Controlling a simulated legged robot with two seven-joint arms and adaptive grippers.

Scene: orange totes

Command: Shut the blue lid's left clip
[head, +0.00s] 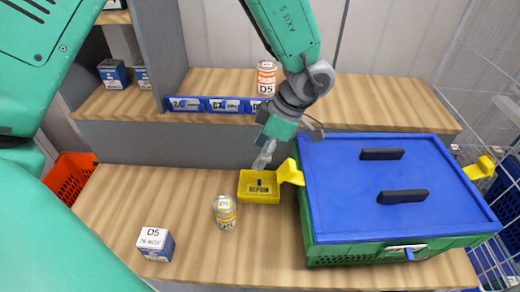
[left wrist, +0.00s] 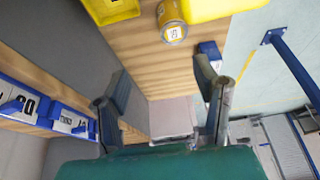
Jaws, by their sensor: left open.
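The blue lid (head: 350,190) lies on a green crate (head: 345,256) at the right of the head view. Its left clip (head: 290,172) is yellow and sticks up and outward from the crate's left side. The right clip (head: 480,168) is also yellow and sticks out at the far side. My left gripper (head: 264,157) points down just left of the left clip, above a small yellow bin (head: 259,187). In the left wrist view its fingers (left wrist: 163,80) are spread with nothing between them. My right gripper is not in view.
A yellow can (head: 225,212) and a blue-white D5 box (head: 155,244) stand on the wooden bench left of the crate. A wire rack (head: 490,75) is at the right.

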